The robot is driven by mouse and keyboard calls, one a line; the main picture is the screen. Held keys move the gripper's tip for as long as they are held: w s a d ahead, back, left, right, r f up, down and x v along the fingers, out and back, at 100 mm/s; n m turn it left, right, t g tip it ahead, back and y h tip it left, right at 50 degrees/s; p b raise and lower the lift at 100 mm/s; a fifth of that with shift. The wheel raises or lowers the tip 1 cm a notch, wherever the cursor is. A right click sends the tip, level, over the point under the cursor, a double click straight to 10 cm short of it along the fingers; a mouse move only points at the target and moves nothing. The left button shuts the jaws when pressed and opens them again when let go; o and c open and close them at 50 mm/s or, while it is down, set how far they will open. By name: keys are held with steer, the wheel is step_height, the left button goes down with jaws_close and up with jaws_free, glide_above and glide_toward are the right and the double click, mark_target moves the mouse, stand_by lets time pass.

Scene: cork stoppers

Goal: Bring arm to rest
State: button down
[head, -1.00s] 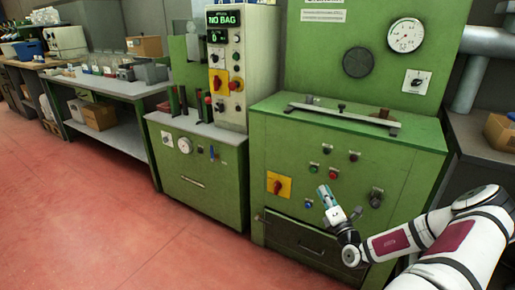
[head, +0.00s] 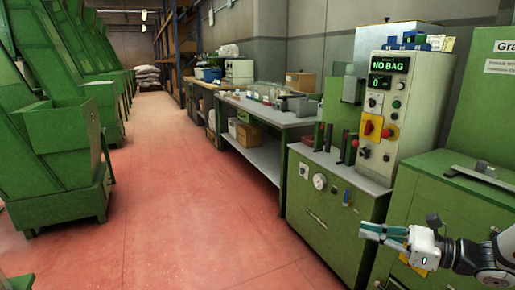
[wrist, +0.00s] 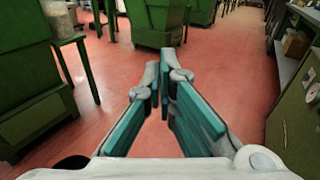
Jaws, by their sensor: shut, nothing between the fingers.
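My gripper (head: 372,233) shows at the lower right of the head view, held out in front of the green machine there. It points left, over the aisle side. In the wrist view its teal-padded fingers (wrist: 160,75) meet at the tips, with nothing between them. Part of my white and dark arm shows behind it at the right edge of the head view.
Green hoppers (head: 65,130) line the left. The red floor (head: 180,200) between is clear.

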steer(key=s+a+r+n+g+h, duration=0.3)
steer(key=s+a+n+g, duration=0.3)
steer(key=s+a+n, duration=0.15)
steer(key=s+a+r+n+g+h, duration=0.25)
steer(key=s+a+n+g, duration=0.25)
steer(key=s+a+n, duration=0.3)
steer(key=s+d+r+n+t+h, duration=0.1)
steer(key=s+d+n+h, duration=0.3)
steer(key=s, duration=0.5)
steer(key=s+d+r+n+t+h, duration=0.1)
steer(key=s+n+h, duration=0.35)
steer(key=s, duration=0.35)
step_height(320, 180, up, 26)
steer(key=t+p, duration=0.3)
steer(key=p, duration=2)
steer(key=shift+d+n+p, duration=0.35)
steer(key=shift+n+p, duration=0.05)
steer(key=shift+d, duration=0.1)
